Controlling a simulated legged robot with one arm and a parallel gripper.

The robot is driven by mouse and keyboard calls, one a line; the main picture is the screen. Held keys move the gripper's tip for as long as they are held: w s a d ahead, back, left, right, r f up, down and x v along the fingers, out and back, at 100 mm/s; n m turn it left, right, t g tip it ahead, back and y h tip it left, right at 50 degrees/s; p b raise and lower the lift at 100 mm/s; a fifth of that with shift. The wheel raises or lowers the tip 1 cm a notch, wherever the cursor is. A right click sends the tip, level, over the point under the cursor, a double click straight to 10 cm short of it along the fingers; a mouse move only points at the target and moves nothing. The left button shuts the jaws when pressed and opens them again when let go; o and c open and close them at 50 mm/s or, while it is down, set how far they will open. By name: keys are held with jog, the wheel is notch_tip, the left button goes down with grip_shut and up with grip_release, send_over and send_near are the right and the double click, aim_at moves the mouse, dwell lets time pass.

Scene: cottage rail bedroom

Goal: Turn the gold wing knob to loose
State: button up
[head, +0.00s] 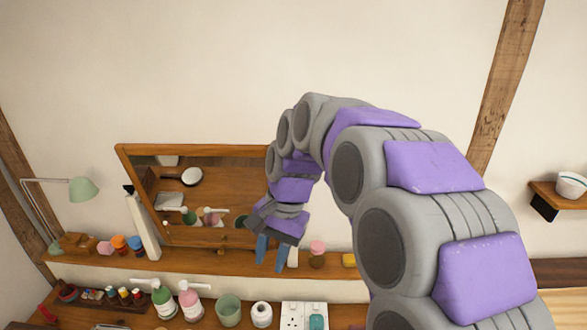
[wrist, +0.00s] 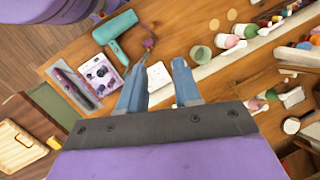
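I cannot make out a gold wing knob in either view. A wood-framed mirror (head: 200,147) stands tilted on the shelf in the head view, and its right side is hidden behind my arm. My gripper (head: 271,260) hangs with its fingers pointing down in front of the mirror's lower right corner. In the wrist view my gripper (wrist: 160,66) has its two blue fingers apart, with nothing held between them. A pale flat item (wrist: 158,78) shows beyond the gap, lower down on the desk.
A teal hair dryer (wrist: 117,34) and a palette (wrist: 98,74) lie on the desk.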

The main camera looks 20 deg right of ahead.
jog(key=w+d+r+m+y+p, duration=0.1)
jog(key=w+d+r+m+p, duration=0.1)
jog(key=w+r+m+p, duration=0.3)
jog(key=w+d+r+p, duration=0.2)
jog(key=w+d+r, duration=0.1)
jog(key=w, duration=0.4)
jog(key=w+d+r+m+t+p, duration=0.35)
jog(key=w+d+m+p, duration=0.7)
jog(key=d, duration=0.45)
jog(key=shift+n+g, duration=0.45)
jog(key=shift+n, duration=0.1)
jog(key=x, duration=1.1)
jog(key=w+x, duration=0.1)
jog(key=x, duration=0.5)
jog(key=shift+d+b, duration=0.2)
jog(key=shift+b, duration=0.15)
jog(key=shift+r, duration=0.1)
grip_shut()
